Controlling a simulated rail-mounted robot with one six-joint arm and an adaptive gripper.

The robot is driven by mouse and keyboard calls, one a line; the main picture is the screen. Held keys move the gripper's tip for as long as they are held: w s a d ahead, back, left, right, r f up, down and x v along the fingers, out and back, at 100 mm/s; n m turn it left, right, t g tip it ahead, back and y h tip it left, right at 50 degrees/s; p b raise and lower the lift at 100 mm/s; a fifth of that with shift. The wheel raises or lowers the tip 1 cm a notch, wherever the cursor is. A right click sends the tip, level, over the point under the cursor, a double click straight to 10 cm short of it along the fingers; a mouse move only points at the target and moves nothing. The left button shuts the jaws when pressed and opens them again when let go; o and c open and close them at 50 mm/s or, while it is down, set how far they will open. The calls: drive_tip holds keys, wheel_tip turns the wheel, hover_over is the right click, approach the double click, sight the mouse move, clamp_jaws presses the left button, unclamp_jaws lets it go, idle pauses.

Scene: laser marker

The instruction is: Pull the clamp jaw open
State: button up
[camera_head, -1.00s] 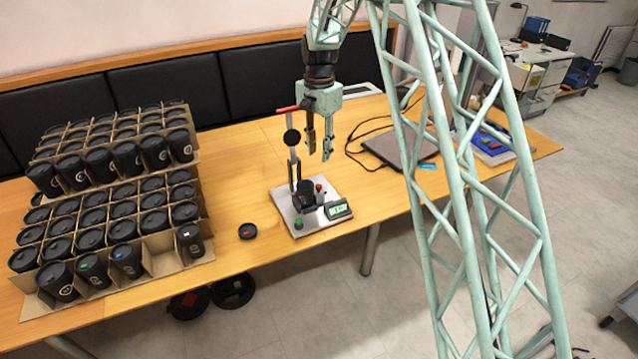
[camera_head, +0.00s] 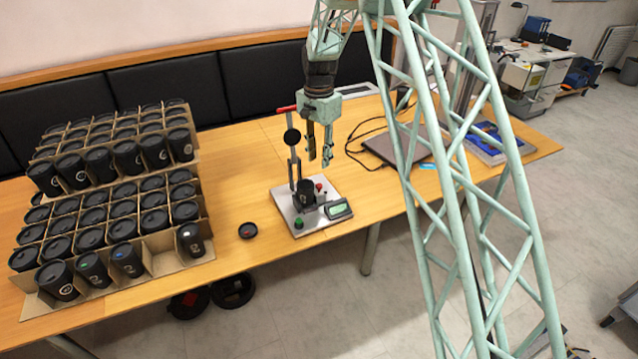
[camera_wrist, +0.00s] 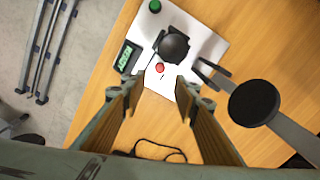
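The marking fixture's pale base plate (camera_head: 315,228) lies on the wooden table, with a black cup (camera_head: 305,190) upright on it. My gripper (camera_head: 319,160) hangs empty above the plate, just right of the upright post (camera_head: 293,165).
The post carries a red-tipped lever (camera_head: 286,108) and a black disc (camera_wrist: 253,103) close to my gripper. Boxes of black cups (camera_head: 178,249) fill the table's left. A laptop (camera_head: 385,150) and cables lie to the right.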

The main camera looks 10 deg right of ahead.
sight(319, 185)
wheel_tip(319, 185, down, 12)
drive_tip(key=shift+r+b, duration=0.2)
drive_tip(key=shift+b, duration=0.25)
drive_tip(key=shift+c, duration=0.3)
clamp_jaws()
